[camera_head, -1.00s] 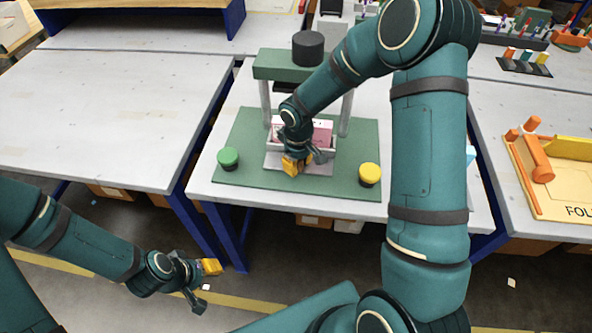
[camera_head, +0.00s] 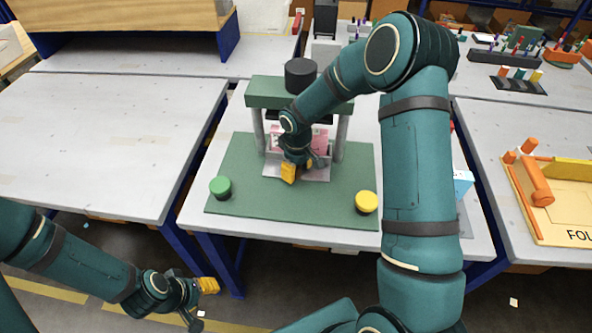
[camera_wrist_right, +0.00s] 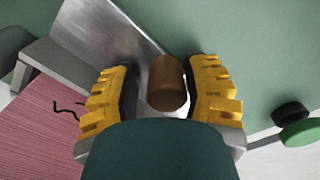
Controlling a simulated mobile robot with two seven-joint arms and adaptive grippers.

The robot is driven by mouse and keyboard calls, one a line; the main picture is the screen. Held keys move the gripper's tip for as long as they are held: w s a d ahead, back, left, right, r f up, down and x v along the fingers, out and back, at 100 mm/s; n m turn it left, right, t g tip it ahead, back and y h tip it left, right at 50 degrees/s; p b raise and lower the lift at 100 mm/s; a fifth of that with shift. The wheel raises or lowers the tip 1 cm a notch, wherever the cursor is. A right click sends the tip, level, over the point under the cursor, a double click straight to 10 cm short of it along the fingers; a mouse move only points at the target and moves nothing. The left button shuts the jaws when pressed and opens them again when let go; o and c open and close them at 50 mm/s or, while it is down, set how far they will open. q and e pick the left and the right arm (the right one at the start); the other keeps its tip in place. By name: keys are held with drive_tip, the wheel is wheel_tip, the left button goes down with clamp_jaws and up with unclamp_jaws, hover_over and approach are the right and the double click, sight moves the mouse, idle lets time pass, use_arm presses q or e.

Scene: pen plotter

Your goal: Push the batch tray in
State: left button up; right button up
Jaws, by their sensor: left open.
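The batch tray (camera_head: 318,174) is a grey metal tray holding pink stock (camera_head: 277,144). It sits on the press's green base (camera_head: 290,207), partly between the two posts, under the green crosshead. My right gripper (camera_head: 298,170) is at its front edge. In the right wrist view, its yellow-padded fingers stand on either side of a brown round knob (camera_wrist_right: 166,82) on the tray's metal plate (camera_wrist_right: 100,38). A gap shows beside the knob, so the fingers look open around it. My left gripper (camera_head: 203,303) is open and empty, low in front of the tables.
A green button (camera_head: 220,187) and a yellow button (camera_head: 366,202) stand at the base's front corners. A black knob (camera_head: 300,73) tops the press. My right arm hides the table's right side. An orange-trimmed board (camera_head: 560,200) lies on the right table; the left table (camera_head: 110,140) is clear.

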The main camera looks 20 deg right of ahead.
drive_tip(key=shift+a+r, duration=0.1)
idle(0.3)
wheel_tip(320, 180, up, 12)
drive_tip(key=shift+f, duration=0.1)
idle(0.4)
idle(0.4)
